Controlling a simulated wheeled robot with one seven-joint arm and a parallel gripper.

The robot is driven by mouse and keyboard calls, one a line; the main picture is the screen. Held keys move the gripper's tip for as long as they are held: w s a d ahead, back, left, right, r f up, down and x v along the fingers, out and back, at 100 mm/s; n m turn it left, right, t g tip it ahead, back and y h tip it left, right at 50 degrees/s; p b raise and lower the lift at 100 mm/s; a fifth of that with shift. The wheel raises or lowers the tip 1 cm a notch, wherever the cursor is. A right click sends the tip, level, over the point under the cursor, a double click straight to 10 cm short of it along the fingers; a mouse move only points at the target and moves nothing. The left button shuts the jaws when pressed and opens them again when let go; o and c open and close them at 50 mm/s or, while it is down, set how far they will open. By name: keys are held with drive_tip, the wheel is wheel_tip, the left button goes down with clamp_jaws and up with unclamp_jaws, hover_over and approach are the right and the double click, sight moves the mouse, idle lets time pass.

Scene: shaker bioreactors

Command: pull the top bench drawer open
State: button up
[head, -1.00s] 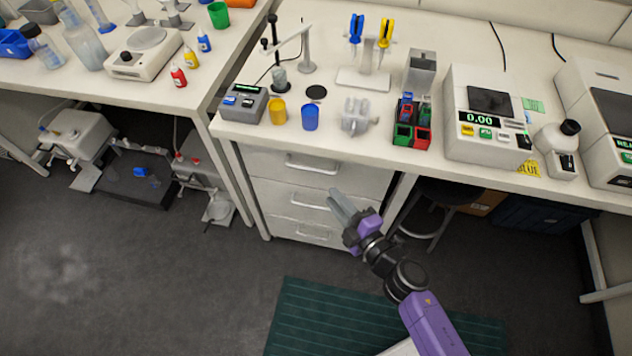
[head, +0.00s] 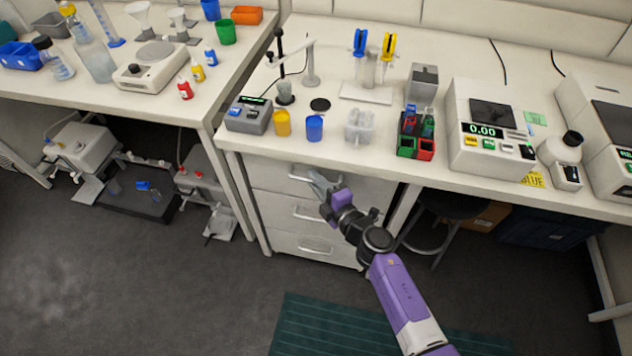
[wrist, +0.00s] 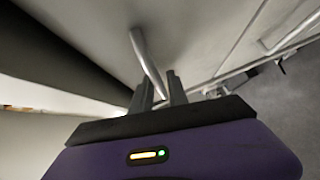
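The top bench drawer (head: 350,185) is the uppermost of three white drawers under the bench and looks closed. Its metal bar handle (head: 297,177) is partly covered by my gripper in the head view. My gripper (head: 318,180) reaches up to this handle from the front right. In the wrist view, the handle (wrist: 143,48) runs down between the two dark fingers (wrist: 158,85). The fingers stand a little apart on either side of it. A narrow gap shows, and firm contact cannot be seen.
The middle drawer handle (head: 305,214) and bottom drawer handle (head: 316,249) lie below. Bench legs flank the drawers, with a dark stool (head: 445,205) to the right. The grey floor in front is clear, with a green mat (head: 380,330).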

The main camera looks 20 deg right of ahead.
clamp_jaws()
idle(1.5)
